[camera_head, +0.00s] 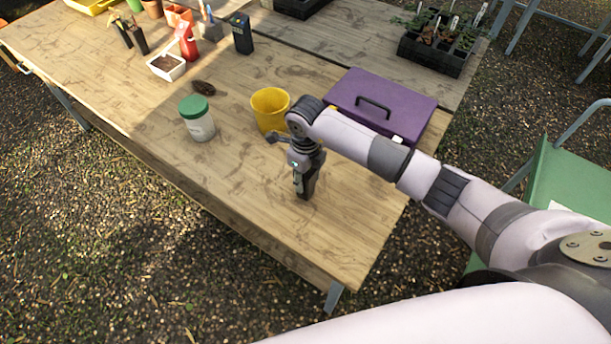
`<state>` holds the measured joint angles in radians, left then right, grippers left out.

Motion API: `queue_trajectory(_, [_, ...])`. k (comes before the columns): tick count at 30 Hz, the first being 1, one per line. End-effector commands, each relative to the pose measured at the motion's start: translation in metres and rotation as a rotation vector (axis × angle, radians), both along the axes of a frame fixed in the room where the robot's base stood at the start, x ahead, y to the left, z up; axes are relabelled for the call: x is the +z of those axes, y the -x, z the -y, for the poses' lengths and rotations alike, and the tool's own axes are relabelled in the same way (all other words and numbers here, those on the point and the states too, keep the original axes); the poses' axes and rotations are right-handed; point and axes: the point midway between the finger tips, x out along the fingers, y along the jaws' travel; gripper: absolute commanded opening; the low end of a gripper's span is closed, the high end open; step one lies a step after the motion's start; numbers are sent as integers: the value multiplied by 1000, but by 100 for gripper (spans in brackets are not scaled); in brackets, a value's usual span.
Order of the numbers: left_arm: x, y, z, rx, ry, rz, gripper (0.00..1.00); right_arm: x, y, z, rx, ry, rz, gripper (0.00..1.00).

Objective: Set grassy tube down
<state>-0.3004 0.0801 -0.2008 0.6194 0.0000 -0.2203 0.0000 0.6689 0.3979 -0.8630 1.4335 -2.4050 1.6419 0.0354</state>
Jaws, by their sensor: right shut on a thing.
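My right gripper (305,190) reaches in from the right and points down over the front right part of the wooden table (245,210). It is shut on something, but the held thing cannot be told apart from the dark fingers. No grass shows at the gripper, and I cannot tell whether the held thing touches the table. My left gripper is not in view.
A yellow pot (270,108) and purple case (380,103) stand behind the gripper. A green-lidded jar (197,119) is left. Dark tubes (138,38) stand far left; a black plant tray (432,54) is at the back. The table's front is bare.

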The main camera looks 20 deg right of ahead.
Motion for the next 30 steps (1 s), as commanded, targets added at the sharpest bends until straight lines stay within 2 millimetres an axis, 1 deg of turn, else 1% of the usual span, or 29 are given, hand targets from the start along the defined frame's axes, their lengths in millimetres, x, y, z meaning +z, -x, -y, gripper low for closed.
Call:
queue_trajectory(2, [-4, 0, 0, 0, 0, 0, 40, -4, 0, 0, 0, 1, 1, 5])
queue_trajectory(3, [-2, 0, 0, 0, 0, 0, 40, -2, 0, 0, 0, 0, 0, 40])
queue_trajectory(11, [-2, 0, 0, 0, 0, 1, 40, -2, 0, 0, 0, 0, 0, 57])
queue_trajectory(19, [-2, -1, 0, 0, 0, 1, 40, -2, 0, 0, 0, 0, 0, 58])
queue_trajectory(22, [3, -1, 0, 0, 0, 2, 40, 3, 0, 0, 0, 0, 0, 58])
queue_trajectory(23, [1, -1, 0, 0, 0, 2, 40, 4, -1, 0, 0, 0, 2, 58])
queue_trajectory(26, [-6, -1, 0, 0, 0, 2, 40, 16, -2, 1, 1, 1, 6, 58])
queue_trajectory(30, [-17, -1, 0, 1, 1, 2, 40, 45, -2, 1, 1, 0, 8, 58])
